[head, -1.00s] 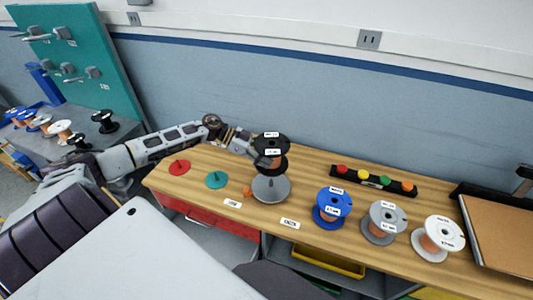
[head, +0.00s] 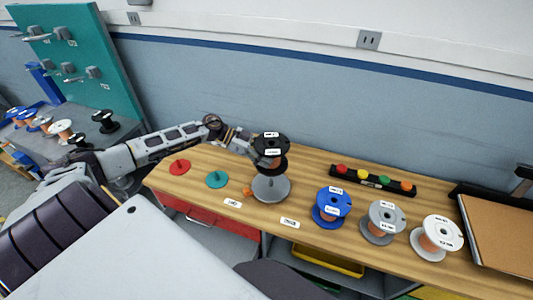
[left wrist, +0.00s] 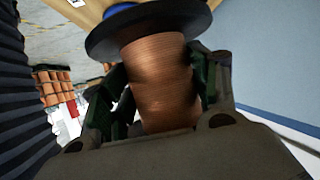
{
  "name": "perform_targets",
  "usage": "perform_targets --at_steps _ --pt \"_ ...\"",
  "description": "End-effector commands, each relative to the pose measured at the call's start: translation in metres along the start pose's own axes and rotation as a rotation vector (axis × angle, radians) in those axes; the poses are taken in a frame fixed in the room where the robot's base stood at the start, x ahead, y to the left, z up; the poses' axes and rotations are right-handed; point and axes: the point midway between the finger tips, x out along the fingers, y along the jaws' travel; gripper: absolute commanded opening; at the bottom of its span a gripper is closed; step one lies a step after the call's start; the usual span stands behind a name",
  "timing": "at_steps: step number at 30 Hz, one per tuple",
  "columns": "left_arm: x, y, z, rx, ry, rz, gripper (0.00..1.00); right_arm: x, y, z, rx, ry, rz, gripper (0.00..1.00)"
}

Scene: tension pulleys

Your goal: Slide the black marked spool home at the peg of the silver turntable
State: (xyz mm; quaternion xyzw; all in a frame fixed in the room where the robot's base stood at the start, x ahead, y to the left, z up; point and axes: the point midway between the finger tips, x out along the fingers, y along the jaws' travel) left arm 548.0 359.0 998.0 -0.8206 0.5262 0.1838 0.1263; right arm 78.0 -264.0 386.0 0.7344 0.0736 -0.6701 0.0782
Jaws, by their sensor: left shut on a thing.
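The black marked spool (head: 271,139), with copper winding and white labels, is held upright over the silver turntable (head: 271,190). A short length of the turntable's peg shows below the spool's lower flange; I cannot tell whether the peg tip is inside the bore. My left gripper (head: 262,157) is shut around the spool's winding from the left. In the left wrist view the fingers (left wrist: 163,90) lie on both sides of the copper winding, with a black flange (left wrist: 145,27) beyond them. My right gripper is not in view.
Blue (head: 332,205), grey (head: 384,221) and white (head: 437,237) spools stand to the right. A black strip with coloured knobs (head: 373,181) lies behind.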

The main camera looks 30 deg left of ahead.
Motion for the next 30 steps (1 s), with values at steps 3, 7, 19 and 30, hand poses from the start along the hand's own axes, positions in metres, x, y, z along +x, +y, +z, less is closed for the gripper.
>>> perform_targets --at_steps 3,7,19,30 --pt "-0.0005 -0.0007 -0.0020 0.001 0.003 -0.001 0.15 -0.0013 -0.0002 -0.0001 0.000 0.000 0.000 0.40" --pt "-0.0003 -0.0006 -0.0016 0.001 0.003 -0.001 0.15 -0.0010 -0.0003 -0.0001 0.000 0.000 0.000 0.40" --pt "0.0009 -0.0004 0.0006 0.000 0.003 0.000 0.15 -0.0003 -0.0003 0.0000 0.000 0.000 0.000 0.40" --pt "0.0041 -0.0002 0.0071 0.001 0.003 -0.001 0.15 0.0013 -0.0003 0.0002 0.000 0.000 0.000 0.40"
